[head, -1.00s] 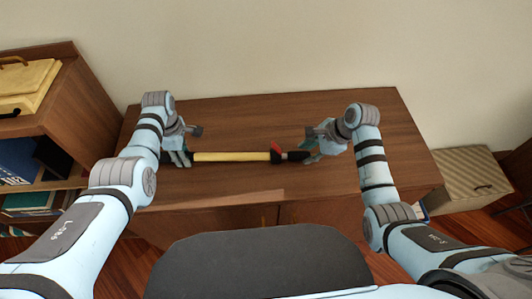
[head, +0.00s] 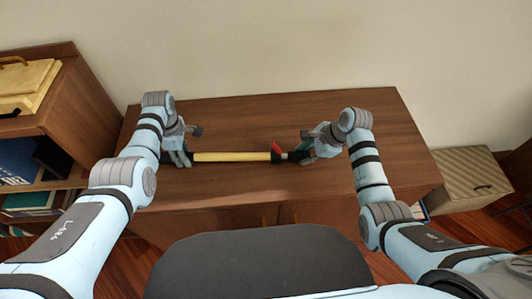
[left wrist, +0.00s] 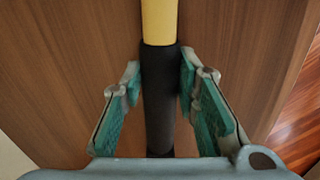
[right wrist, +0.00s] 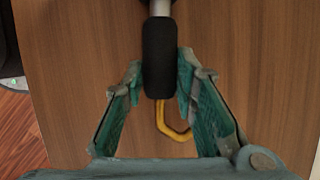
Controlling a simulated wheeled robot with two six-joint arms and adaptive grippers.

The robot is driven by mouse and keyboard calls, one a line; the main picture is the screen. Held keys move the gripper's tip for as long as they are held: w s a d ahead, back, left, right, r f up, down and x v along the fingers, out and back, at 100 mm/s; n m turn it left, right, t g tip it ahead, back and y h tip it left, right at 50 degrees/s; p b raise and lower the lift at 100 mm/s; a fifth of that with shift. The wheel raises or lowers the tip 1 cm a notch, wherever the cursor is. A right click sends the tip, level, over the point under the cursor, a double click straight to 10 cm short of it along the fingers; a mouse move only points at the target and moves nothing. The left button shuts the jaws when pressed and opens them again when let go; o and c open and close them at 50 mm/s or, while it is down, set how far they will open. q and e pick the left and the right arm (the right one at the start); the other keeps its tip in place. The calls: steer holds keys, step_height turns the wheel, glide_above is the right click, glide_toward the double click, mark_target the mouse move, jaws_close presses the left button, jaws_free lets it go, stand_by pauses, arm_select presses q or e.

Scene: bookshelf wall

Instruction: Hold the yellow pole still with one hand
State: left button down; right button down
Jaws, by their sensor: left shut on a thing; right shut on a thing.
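The yellow pole (head: 230,157) lies level across the wooden cabinet top, with a black sleeve at each end and a red part (head: 277,151) near its right end. My left gripper (head: 180,157) is shut on the left black sleeve; the left wrist view shows the sleeve (left wrist: 159,95) between the fingers, with the yellow tube (left wrist: 159,22) beyond. My right gripper (head: 304,153) is shut on the right black sleeve (right wrist: 159,55), just past the red part. A yellow hook (right wrist: 176,128) shows beyond that sleeve's end in the right wrist view.
The cabinet top (head: 235,115) is otherwise bare, with a pale wall (head: 270,45) behind it. A bookshelf (head: 95,115) stands at the left, with a yellow case (head: 25,85) on top. A beige box (head: 470,178) is at the right.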

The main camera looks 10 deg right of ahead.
steer(key=shift+d, duration=0.15)
steer(key=shift+s+d, duration=0.25)
steer(key=shift+d, duration=2.85)
steer(key=shift+s+d, duration=0.3)
steer(key=shift+d, duration=2.75)
steer(key=shift+s+d, duration=0.25)
steer(key=shift+d, duration=2.85)
steer(key=c, duration=1.1)
jaws_free()
steer(key=shift+a, duration=0.1)
steer(key=v, duration=1.2)
